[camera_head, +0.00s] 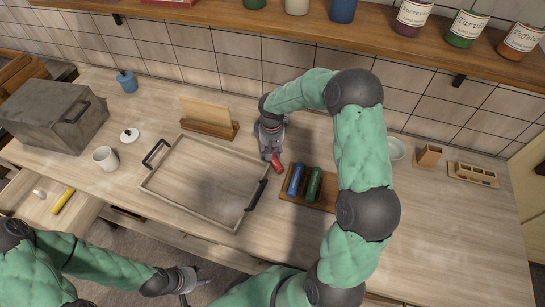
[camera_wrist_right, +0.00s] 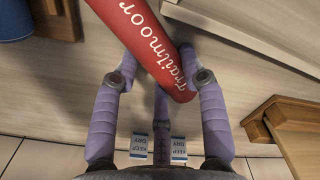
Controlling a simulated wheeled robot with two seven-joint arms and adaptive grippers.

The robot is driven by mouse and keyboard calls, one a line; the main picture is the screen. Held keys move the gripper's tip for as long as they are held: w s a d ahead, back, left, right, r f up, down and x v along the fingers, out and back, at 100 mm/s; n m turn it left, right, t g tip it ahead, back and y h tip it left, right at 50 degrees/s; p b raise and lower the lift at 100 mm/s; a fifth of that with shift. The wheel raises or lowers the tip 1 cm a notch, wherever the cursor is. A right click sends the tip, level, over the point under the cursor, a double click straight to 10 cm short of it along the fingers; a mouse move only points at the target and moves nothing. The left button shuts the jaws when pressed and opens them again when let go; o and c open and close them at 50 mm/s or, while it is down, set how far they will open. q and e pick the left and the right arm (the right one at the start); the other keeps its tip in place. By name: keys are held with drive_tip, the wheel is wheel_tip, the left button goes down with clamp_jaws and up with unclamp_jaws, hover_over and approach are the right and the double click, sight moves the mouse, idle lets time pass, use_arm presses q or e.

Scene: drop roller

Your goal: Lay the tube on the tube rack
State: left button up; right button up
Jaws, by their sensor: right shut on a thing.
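The red tube (camera_head: 277,163), with white lettering, is in my right gripper (camera_head: 271,155). In the right wrist view the red tube (camera_wrist_right: 155,45) lies slanted between the purple fingers, which are closed around it. The tube rack (camera_head: 292,196) is a low brown wooden board just to the right of the tube; a blue tube (camera_head: 296,179) and a green tube (camera_head: 313,184) lie side by side on it. The red tube is apart from the rack. My left gripper (camera_head: 197,289) is at the bottom, empty, its fingers apart.
A wooden tray (camera_head: 200,216) with black handles lies left of the rack. Behind it stands a wooden holder (camera_head: 210,128) with a board. A white mug (camera_head: 105,158) and a grey box (camera_head: 55,115) are farther left.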

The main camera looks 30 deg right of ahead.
drive_tip(key=shift+r, duration=0.1)
drive_tip(key=shift+r, duration=0.55)
wheel_tip(320, 180, up, 2)
drive_tip(key=shift+s+r+p, duration=0.1)
drive_tip(key=shift+r+p, duration=0.1)
drive_tip(key=shift+p, duration=0.15)
drive_tip(key=s+r, duration=0.1)
drive_tip(key=s+a+r, duration=0.1)
drive_tip(key=r, duration=0.1)
drive_tip(key=s+a+r, duration=0.1)
drive_tip(key=r, duration=0.1)
drive_tip(key=shift+s+a+p, duration=0.15)
drive_tip(key=shift+p, duration=0.25)
drive_tip(key=s+a+r, duration=0.4)
drive_tip(key=s+a, duration=0.1)
drive_tip(key=s, duration=0.3)
drive_tip(key=shift+s+a+r+p, duration=0.15)
drive_tip(key=shift+a+p, duration=0.05)
drive_tip(key=shift+p, duration=0.15)
